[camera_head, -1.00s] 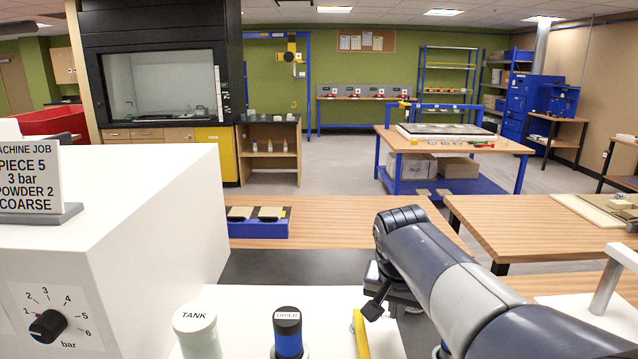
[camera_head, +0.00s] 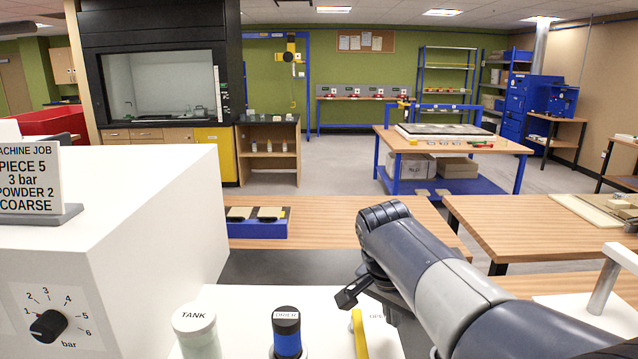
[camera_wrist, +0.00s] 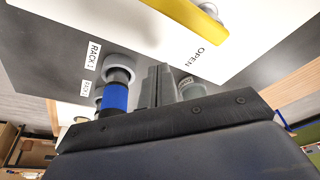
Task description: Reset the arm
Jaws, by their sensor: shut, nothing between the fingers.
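My arm reaches in from the lower right of the head view, over the white bench top. My gripper (camera_head: 352,291) hangs at the arm's end, just above and left of a yellow handle (camera_head: 360,337). In the wrist view its two grey fingers (camera_wrist: 158,86) are together with nothing between them. The yellow handle also shows at the top of the wrist view (camera_wrist: 188,14), beside the word OPEN. A blue-banded cylinder (camera_wrist: 115,96) appears left of the fingers, apparently apart from them.
A white machine (camera_head: 130,230) with a bar dial stands at left. A TANK cylinder (camera_head: 197,335) and a black-topped blue cylinder (camera_head: 287,330) stand at the front. A blue tray (camera_head: 258,228) sits on the wooden table (camera_head: 320,210) beyond. Air above the tables looks free.

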